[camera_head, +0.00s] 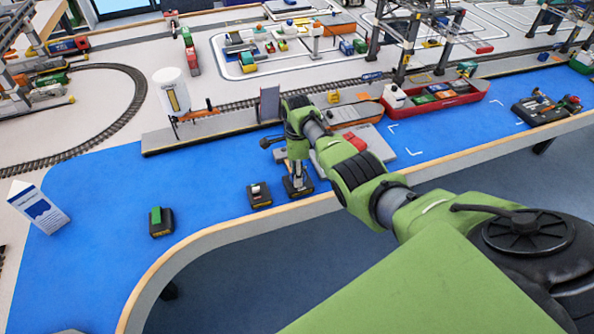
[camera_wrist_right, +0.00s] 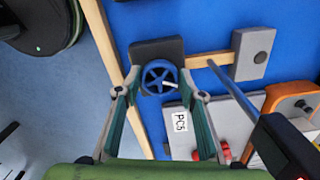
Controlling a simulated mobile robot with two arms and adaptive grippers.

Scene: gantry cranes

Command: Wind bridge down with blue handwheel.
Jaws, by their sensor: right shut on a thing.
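The blue handwheel (camera_wrist_right: 159,78) shows in the right wrist view, in front of a dark block (camera_wrist_right: 152,49). The fingertips of my right gripper (camera_wrist_right: 160,76) are at its left and right sides, shut on it. In the head view my right gripper (camera_head: 297,180) points down over a dark block near the table's front edge and hides the wheel. A grey upright panel (camera_head: 268,104) stands behind it beside the track; I cannot tell if it is the bridge. My left gripper is not in view.
Dark blocks with a white top (camera_head: 259,195) and a green top (camera_head: 161,222) stand to the left on the blue surface. A grey plate with a red part (camera_head: 355,142) lies right of the gripper. A white tank (camera_head: 171,91) stands behind. The blue area at left is mostly clear.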

